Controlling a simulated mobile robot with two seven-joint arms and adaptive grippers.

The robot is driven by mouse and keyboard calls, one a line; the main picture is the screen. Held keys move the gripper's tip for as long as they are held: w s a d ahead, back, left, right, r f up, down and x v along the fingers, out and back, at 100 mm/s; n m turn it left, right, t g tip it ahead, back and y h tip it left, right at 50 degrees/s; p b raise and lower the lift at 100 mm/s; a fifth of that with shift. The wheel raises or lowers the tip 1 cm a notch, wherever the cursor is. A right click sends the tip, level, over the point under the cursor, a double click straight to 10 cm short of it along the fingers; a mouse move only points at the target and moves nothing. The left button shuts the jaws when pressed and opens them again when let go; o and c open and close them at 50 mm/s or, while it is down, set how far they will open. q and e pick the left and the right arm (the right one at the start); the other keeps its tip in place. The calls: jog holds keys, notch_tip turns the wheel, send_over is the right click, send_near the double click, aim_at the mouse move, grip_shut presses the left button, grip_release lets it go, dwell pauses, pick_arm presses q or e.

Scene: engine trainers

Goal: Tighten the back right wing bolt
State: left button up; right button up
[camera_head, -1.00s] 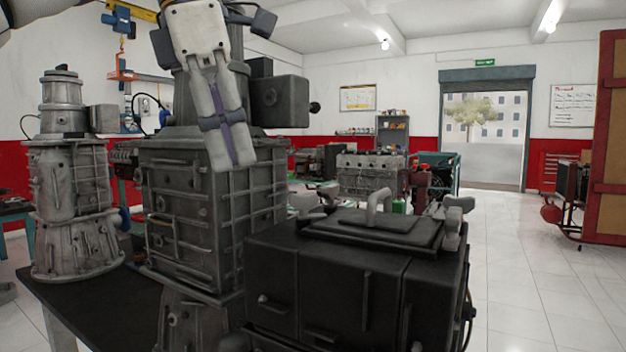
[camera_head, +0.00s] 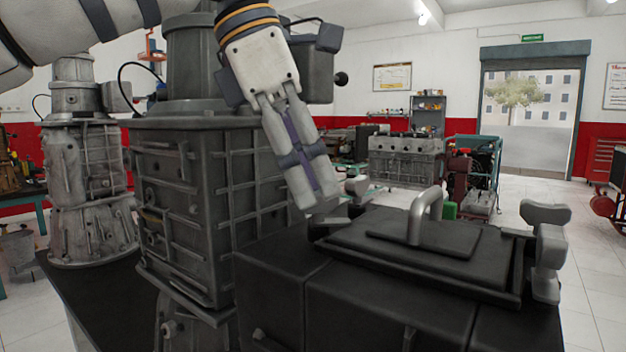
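A black box-shaped unit (camera_head: 375,303) fills the lower right, with a raised lid (camera_head: 350,245) and a grey arched handle (camera_head: 424,215). At the lid's right edge, grey wing-shaped bolt heads (camera_head: 546,213) stand upright; they overlap, so I cannot tell them apart. At the lid's far left, another light grey wing piece (camera_head: 357,187) shows, partly covered by my gripper. My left gripper (camera_head: 315,200) points down above the lid's left end, apart from the right-hand bolts. Its fingers look close together, but their gap is unclear. My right gripper is out of view.
A tall grey ribbed engine housing (camera_head: 190,200) stands close on the left, behind it a lighter one (camera_head: 88,190), both on a dark table (camera_head: 95,300). An engine block (camera_head: 405,160) stands further back.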

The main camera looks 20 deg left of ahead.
pick_arm(q)
jog(key=shift+w+d+f, duration=0.15)
jog(key=shift+d+f, duration=0.05)
jog(key=shift+f, duration=0.35)
grip_shut()
jog(key=m, duration=0.2)
jog(key=m+g, duration=0.1)
jog(key=m, duration=0.1)
jog(key=shift+w+m+g+h, duration=0.15)
jog(key=shift+m+g+h, duration=0.15)
jog(key=shift+w+m+g, duration=0.1)
jog(key=shift+m+g, duration=0.6)
jog(key=shift+m, duration=1.1)
grip_release()
